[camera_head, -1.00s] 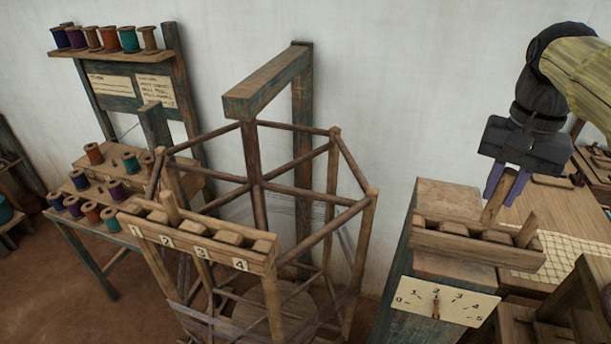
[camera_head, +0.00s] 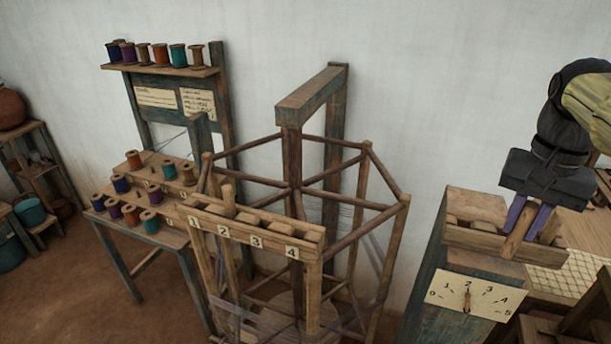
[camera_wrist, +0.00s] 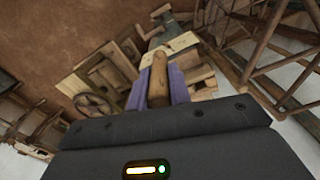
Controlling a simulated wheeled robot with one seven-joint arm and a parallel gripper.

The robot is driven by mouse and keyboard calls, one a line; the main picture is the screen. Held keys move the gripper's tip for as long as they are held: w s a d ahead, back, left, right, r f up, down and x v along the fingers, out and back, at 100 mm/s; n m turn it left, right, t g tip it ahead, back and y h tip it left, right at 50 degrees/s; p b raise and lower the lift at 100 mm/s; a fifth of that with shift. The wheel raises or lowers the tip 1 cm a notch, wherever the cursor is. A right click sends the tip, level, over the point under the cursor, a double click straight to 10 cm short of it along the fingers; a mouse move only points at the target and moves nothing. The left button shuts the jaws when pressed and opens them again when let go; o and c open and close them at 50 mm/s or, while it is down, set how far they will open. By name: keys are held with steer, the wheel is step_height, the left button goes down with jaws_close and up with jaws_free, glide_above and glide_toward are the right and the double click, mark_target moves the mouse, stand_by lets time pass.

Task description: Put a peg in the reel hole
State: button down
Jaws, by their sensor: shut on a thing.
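My gripper (camera_head: 528,218) has its purple fingers shut on a wooden peg (camera_head: 516,236), seen at the right in the head view. The held peg, slightly tilted, overlaps the front of a wooden rack (camera_head: 480,240) on a post; I cannot tell whether they touch. The peg also shows between the fingers in the wrist view (camera_wrist: 158,78). Another peg (camera_head: 551,229) leans up at the rack's right end. The reel (camera_head: 345,240) is a wooden frame with a rail (camera_head: 262,238) labelled 1 to 4. A peg (camera_head: 229,200) stands in that rail near labels 1 and 2.
A dial plate (camera_head: 467,295) is on the post below the rack. An overhead beam (camera_head: 312,95) stands behind the reel. A table (camera_head: 165,240) with several coloured spools and a spool shelf (camera_head: 165,71) are at the left. A gap separates reel and post.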

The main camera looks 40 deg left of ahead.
steer(key=shift+s+d+f, duration=0.15)
steer(key=shift+d+f, duration=0.15)
steer(key=shift+f, duration=0.15)
steer(key=w+d+f+b, duration=0.1)
steer(key=d+f, duration=0.5)
steer(key=f, duration=1)
steer(key=w+d+f+b, duration=0.2)
steer(key=d+f, duration=0.5)
steer(key=f, duration=0.9)
steer(key=w+d+f+b, duration=0.1)
steer(key=w+d+f, duration=0.2)
steer(key=d+f, duration=0.4)
step_height(320, 180, down, 10)
steer(key=shift+w+r, duration=0.15)
steer(key=shift+w, duration=0.15)
steer(key=shift+r, duration=0.1)
steer(key=shift+d, duration=0.15)
